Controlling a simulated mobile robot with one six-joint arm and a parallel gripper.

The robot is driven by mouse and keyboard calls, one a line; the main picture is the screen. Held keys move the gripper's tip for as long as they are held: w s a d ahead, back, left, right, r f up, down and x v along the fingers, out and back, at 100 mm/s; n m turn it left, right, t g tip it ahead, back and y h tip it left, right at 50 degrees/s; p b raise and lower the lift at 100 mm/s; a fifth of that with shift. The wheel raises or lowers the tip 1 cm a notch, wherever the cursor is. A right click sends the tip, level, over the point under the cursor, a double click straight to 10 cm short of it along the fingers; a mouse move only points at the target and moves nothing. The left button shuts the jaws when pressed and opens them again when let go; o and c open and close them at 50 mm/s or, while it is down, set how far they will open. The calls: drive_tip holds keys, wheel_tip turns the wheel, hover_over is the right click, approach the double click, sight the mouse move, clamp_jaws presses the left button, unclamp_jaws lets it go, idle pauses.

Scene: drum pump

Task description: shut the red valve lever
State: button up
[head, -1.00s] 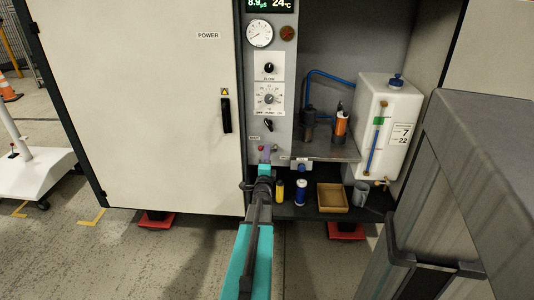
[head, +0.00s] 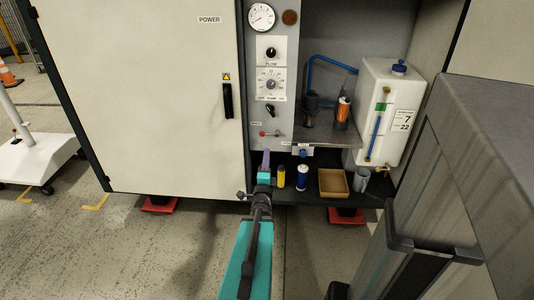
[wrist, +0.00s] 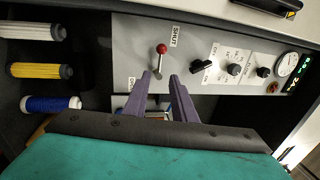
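The red valve lever (head: 262,133) is on the lower part of the grey panel. Its red knob points left from its pivot in the head view, with a small label just above. In the wrist view the lever (wrist: 161,50) stands beyond my fingertips, its knob beside a label reading SHUT (wrist: 173,37). My gripper (head: 265,155) is just below the lever in the head view. In the wrist view my gripper (wrist: 161,75) has its two purple fingers apart and empty. The lever's pivot shows between the tips; I cannot tell the depth gap.
Above the lever are a black switch (head: 270,110) and a dial (head: 270,86). A metal shelf (head: 325,132) juts out to the right. Below it are a yellow cylinder (head: 281,176), a blue-and-white cylinder (head: 302,177) and a tan tray (head: 333,183). A white door (head: 150,110) is left.

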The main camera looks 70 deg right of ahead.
drive_tip(key=shift+v, duration=0.9)
